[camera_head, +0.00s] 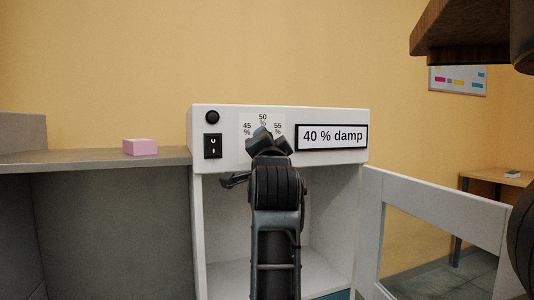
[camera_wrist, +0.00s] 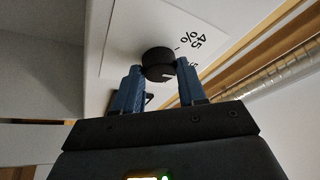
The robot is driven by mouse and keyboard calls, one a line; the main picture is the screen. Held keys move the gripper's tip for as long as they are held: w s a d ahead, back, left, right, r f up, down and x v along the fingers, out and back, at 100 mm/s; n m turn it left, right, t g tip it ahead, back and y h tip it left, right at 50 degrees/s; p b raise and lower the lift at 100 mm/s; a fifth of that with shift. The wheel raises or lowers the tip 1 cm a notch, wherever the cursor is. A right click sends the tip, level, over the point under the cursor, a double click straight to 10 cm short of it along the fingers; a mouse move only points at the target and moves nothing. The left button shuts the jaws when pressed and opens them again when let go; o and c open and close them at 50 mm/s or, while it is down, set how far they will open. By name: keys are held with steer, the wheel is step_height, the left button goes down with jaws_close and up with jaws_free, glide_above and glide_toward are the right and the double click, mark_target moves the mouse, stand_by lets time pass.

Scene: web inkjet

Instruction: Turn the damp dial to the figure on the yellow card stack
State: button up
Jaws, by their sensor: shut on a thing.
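The damp dial (camera_wrist: 157,61) is a round black knob with a white mark, on a white card with printed figures, in the wrist view. In the head view my gripper covers the dial; the figures 45, 50 and 55 % show around it. My gripper (camera_head: 268,142) is at the panel, its two blue fingers (camera_wrist: 160,84) on either side of the dial and shut on it. The display (camera_head: 331,136) reads "40 % damp". I see no yellow card stack; a pink block-like stack (camera_head: 140,147) lies on the grey counter, with no figure readable.
The white machine panel (camera_head: 230,152) also has a round black button (camera_head: 212,117) and a black switch (camera_head: 213,146). Its open bay lies below. A white-framed door (camera_head: 430,205) stands open at the right. A wooden table (camera_head: 490,177) and wall board (camera_head: 457,79) are behind.

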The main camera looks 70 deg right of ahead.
steer(key=shift+w+m, duration=0.1)
steer(key=shift+m, duration=0.4)
steer(key=o, duration=1.1)
steer(key=shift+c, duration=0.2)
steer(key=shift+a+f+b, duration=0.1)
steer(key=shift+b, duration=0.2)
